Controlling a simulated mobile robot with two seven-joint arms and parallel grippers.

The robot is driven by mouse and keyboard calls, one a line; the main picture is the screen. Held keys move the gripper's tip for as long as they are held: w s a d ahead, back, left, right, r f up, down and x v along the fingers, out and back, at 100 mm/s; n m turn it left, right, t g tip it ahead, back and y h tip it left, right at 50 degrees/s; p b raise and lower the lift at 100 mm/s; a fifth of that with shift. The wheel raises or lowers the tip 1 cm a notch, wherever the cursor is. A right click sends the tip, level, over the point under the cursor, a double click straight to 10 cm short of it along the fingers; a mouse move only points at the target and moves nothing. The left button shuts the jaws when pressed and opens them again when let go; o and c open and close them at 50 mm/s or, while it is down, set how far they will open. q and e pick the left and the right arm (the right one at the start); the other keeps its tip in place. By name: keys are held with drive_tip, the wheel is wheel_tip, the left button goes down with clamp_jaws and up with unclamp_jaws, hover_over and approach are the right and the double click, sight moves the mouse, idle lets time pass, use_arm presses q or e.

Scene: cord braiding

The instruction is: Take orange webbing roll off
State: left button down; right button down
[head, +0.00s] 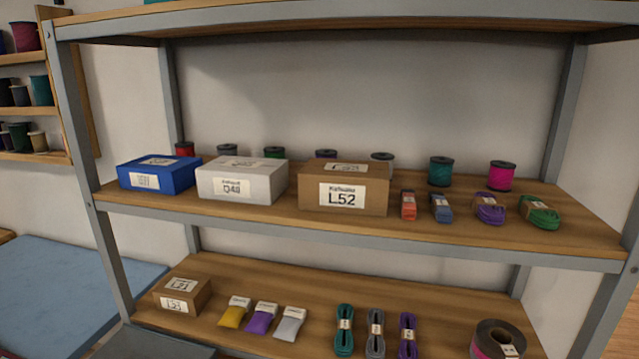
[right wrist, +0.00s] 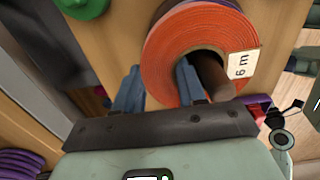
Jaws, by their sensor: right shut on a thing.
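The orange webbing roll (right wrist: 190,50) shows in the right wrist view, with a white "6 m" label on its right side. A brown wooden peg (right wrist: 214,76) sits in its centre hole. My right gripper (right wrist: 158,80) is shut on the roll's wound band, with one finger in the hole and the other outside the left rim. The roll is still around the peg. The orange roll and both grippers are out of the head view.
In the right wrist view a green coil (right wrist: 82,5) is at the upper left and purple coils (right wrist: 18,163) at the lower left. The head view shows a shelf rack (head: 400,236) with boxes, spools and cord bundles, and a dark-pink webbing roll (head: 497,340) low at the right.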

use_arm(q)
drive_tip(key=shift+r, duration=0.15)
use_arm(e)
drive_tip(key=shift+r, duration=0.15)
